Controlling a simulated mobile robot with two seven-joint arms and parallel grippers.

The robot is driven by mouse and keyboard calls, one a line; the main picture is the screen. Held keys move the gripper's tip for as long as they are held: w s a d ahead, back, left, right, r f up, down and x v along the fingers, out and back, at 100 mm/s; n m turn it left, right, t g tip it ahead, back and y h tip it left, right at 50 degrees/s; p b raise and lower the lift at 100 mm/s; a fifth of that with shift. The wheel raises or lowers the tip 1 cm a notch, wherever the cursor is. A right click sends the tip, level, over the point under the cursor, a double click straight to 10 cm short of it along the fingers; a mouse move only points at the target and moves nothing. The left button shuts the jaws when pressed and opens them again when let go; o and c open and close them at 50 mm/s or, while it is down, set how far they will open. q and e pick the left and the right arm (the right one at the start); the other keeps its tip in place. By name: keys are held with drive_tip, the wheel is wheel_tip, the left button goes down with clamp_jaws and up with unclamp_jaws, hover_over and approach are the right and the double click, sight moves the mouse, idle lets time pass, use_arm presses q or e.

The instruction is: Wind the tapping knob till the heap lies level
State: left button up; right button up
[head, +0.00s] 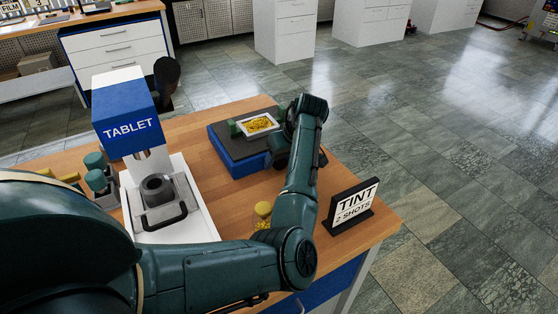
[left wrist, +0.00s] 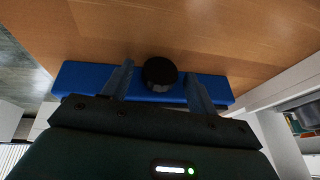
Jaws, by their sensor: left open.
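A blue box with a dark top (head: 236,153) stands on the wooden bench. A pale tray (head: 246,124) with a yellow heap (head: 259,124) sits on its top; whether the heap is level is too small to tell. In the left wrist view a round black knob (left wrist: 160,72) stands out from the blue box (left wrist: 80,80). My left gripper (left wrist: 160,68) is open, with one finger on each side of the knob and a gap showing on both sides. In the head view my left gripper (head: 280,158) is at the box's right side and hides the knob. My right gripper is out of view.
A blue and white press marked TABLET (head: 128,120) stands left of the box. A yellow-topped jar (head: 263,209) is beside my left forearm. A sign reading TINT 2 SHOTS (head: 352,207) stands near the bench's right edge. Bare wood lies between the press and the box.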

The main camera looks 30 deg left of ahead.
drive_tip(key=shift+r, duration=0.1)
use_arm(q)
drive_tip(key=c, duration=1)
drive_tip(key=shift+o, duration=0.2)
drive_tip(key=shift+w+r+p, duration=0.1)
drive_tip(key=shift+r+p, duration=0.1)
drive_tip(key=shift+p, duration=0.3)
drive_tip(key=shift+g+y, duration=0.3)
drive_tip(key=shift+g, duration=0.2)
drive_tip(key=shift+w+f, duration=0.1)
drive_tip(key=shift+f, duration=0.05)
drive_tip(key=shift+d+m+g+y, duration=0.1)
drive_tip(key=shift+m+g+y, duration=0.25)
drive_tip(key=shift+g, duration=0.25)
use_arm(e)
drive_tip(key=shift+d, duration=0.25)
use_arm(q)
drive_tip(key=o, duration=1)
drive_tip(key=shift+c, duration=0.2)
